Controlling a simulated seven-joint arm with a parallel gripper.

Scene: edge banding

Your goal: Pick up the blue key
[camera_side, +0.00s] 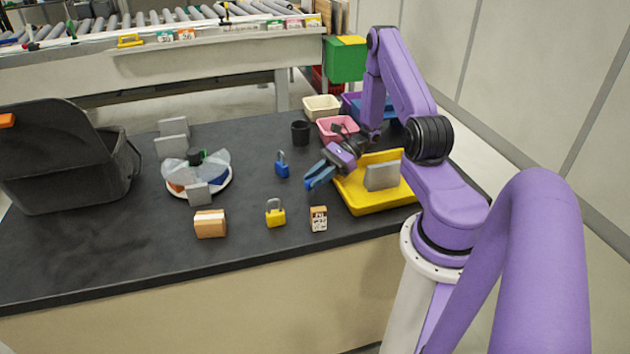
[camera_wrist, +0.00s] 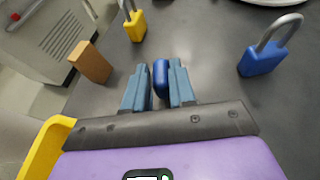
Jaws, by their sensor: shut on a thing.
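My gripper (camera_side: 317,178) is over the dark table, just left of the yellow tray, with its fingers pointing down and left. In the wrist view my gripper (camera_wrist: 160,85) is shut on a small, rounded dark-blue thing, the blue key (camera_wrist: 161,76). Only its rounded end shows between the two fingers; the rest is hidden. In the side view I cannot tell the key from the blue fingers, nor whether it is clear of the table. A blue padlock (camera_side: 282,165) stands upright nearby and also shows in the wrist view (camera_wrist: 262,60).
A yellow padlock (camera_side: 275,217), a small tan box (camera_side: 318,218) and a larger carton (camera_side: 210,224) stand at the front. The yellow tray (camera_side: 358,205) holds a grey block (camera_side: 382,176). A black cup (camera_side: 300,133) and a pink bin (camera_side: 337,128) are behind. A black crate (camera_side: 60,175) stands left.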

